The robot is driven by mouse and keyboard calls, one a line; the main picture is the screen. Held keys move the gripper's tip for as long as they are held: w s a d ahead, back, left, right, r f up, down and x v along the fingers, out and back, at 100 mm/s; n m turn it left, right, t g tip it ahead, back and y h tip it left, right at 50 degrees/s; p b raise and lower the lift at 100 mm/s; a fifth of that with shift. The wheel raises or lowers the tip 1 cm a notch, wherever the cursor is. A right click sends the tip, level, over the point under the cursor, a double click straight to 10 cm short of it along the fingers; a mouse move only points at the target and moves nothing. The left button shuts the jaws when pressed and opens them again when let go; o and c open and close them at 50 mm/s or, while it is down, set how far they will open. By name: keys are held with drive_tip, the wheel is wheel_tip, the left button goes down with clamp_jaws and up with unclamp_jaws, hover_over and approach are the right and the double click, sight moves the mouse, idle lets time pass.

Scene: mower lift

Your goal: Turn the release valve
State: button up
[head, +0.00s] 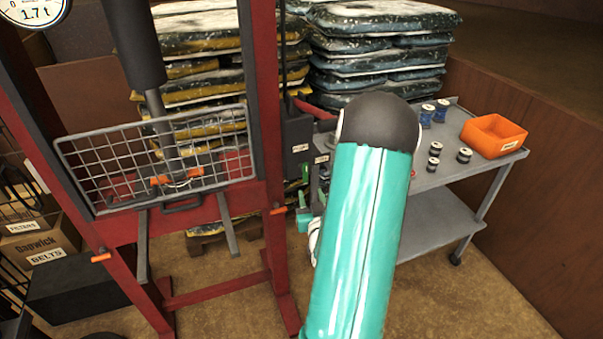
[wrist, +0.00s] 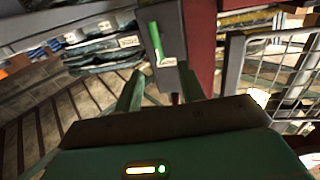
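The release valve shows in the wrist view as a green lever (wrist: 156,42) on a grey box with a small white label at its lower end. The lever stands nearly upright in that view. My gripper (wrist: 160,76) has its two green fingers apart, with nothing seen between them. The lever lies just beyond the fingertips, roughly in line with the gap; I see no contact. In the head view my gripper (head: 303,203) is low beside the red press frame, below the dark grey box (head: 298,138).
The red press frame (head: 262,110) with its mesh guard (head: 100,165) stands left of my arm. A round gauge (head: 34,8) reads 1.7 t. A grey cart (head: 440,172) with an orange bin (head: 493,136) stands at right. Stacked bags (head: 380,50) are behind.

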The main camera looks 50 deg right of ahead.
sight(305, 172)
drive_tip(key=x, duration=1.2)
drive_tip(key=shift+d, duration=0.25)
clamp_jaws()
